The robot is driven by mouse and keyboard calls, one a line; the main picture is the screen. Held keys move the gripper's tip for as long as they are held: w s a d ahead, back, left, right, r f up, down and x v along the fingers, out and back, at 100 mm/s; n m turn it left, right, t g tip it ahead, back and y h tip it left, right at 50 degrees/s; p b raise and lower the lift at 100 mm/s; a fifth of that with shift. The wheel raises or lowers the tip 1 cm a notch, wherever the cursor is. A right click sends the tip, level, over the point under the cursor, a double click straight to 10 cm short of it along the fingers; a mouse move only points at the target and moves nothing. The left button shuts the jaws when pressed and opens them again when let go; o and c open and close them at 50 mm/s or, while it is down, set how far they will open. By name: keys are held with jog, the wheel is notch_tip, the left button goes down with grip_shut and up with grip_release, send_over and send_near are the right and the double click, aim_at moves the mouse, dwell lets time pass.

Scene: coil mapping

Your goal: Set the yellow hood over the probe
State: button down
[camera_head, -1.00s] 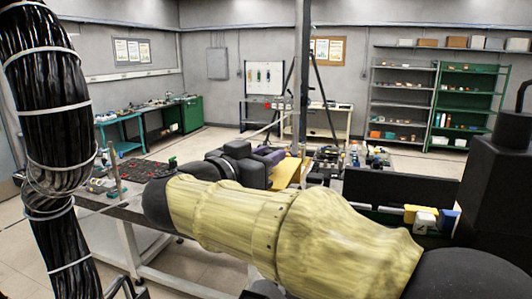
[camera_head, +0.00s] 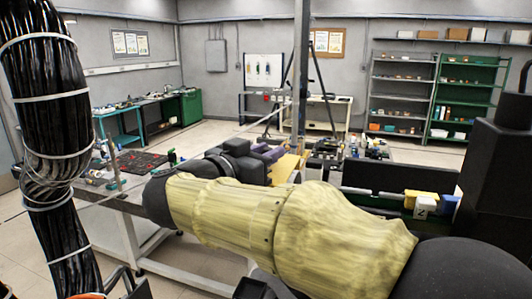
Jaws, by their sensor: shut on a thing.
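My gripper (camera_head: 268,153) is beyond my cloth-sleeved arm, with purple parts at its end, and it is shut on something. A yellow piece (camera_head: 287,168) shows right beside the fingers, over the bench; it looks like the hood, but the fingertips and its lower side are hard to make out. I cannot pick out the probe with certainty among the small parts behind the gripper.
Dark equipment (camera_head: 325,152) stands on the bench behind the gripper. A black panel (camera_head: 372,176) stands right of my arm, near yellow, white and blue blocks (camera_head: 422,205). A thick black cable bundle (camera_head: 48,120) hangs at the left. Grey floor is open beyond.

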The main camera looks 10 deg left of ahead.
jog(key=shift+s+f, duration=0.1)
jog(key=shift+s, duration=0.05)
dwell(0.3)
jog(key=c, duration=1.1)
grip_release()
jog(key=b+v, duration=0.4)
jog(key=v, duration=1.3)
jog(key=shift+s+a, duration=0.15)
jog(key=shift+f, duration=0.1)
